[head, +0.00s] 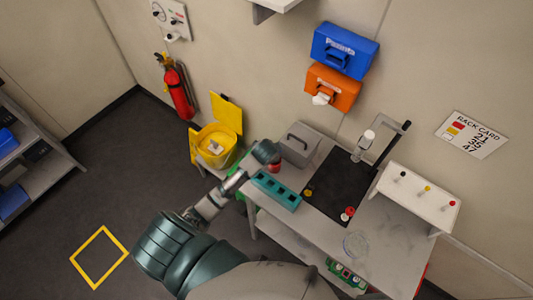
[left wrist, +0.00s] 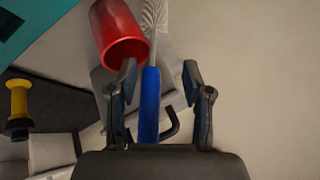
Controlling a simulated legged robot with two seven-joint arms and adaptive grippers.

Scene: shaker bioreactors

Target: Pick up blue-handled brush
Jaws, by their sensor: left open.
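The brush has a blue handle (left wrist: 150,100) and pale bristles (left wrist: 154,16), and shows in the left wrist view. Its handle lies between the two fingers of my left gripper (left wrist: 160,88), with a gap to the right finger. The fingers are spread; whether the left one touches the handle I cannot tell. A red cup (left wrist: 120,38) is just left of the bristles, partly behind the left finger. In the head view my left gripper (head: 267,153) is above the left end of the bench, and the brush is not distinguishable there. My right gripper is not in view.
A grey box with a handle (head: 302,145) stands close to the gripper. A teal rack (head: 276,191) lies on the bench in front. A black mat (head: 335,190) and a white stand (head: 418,197) are to the right. A yellow bin (head: 215,147) stands left of the bench.

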